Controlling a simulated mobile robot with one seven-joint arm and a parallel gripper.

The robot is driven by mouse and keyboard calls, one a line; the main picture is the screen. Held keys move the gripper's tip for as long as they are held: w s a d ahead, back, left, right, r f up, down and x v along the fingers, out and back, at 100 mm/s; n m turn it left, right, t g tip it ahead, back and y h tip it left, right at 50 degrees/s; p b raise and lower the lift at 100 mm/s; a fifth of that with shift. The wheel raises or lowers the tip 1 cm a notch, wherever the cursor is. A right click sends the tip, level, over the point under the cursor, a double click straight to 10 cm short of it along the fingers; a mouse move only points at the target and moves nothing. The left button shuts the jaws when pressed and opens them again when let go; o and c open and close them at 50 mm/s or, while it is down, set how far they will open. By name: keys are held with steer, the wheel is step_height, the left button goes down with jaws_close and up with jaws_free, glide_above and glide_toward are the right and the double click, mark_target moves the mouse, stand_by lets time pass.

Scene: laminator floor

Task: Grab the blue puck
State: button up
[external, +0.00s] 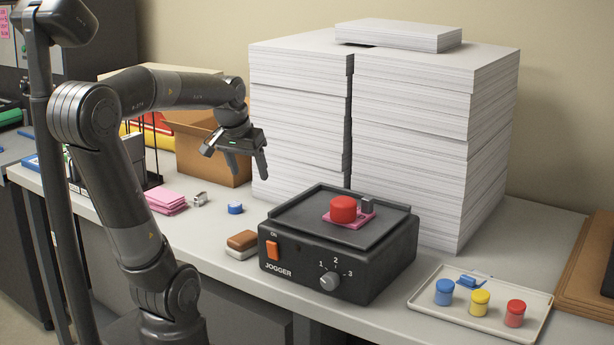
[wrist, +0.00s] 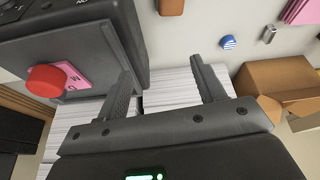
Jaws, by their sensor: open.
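The blue puck (external: 235,208) is a small round disc lying on the table, left of the jogger machine. It also shows in the wrist view (wrist: 229,42), at the upper right, with white marks on it. My gripper (external: 248,171) is open and empty, pointing down well above the table, in front of the paper stacks. In the wrist view its fingers (wrist: 160,68) stand apart with nothing between them, and the puck lies beyond and to the right of the right finger.
The jogger (external: 330,270) carries a red knob-like piece (external: 343,209) on a pink pad. Pink notes (external: 166,200), a small metal item (external: 200,199) and a brown-topped block (external: 242,240) lie near the puck. A cardboard box (external: 210,150) and tall paper stacks (external: 430,140) stand behind. A tray (external: 420,299) holds coloured jars.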

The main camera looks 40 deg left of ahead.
steer(key=w+a+f+n+g, duration=0.2)
steer(key=w+a, duration=0.7)
steer(key=w, duration=0.2)
steer(key=n+g, duration=0.2)
glide_above(232, 206)
steer(key=shift+h, duration=0.3)
steer(key=f, duration=0.9)
steer(key=a+f, duration=0.1)
steer(key=f, duration=0.3)
steer(key=shift+w+f, duration=0.15)
steer(key=shift+f, duration=0.05)
steer(key=f, duration=0.5)
steer(key=shift+d+f, duration=0.3)
steer(key=shift+d, duration=0.1)
steer(key=c, duration=1.1)
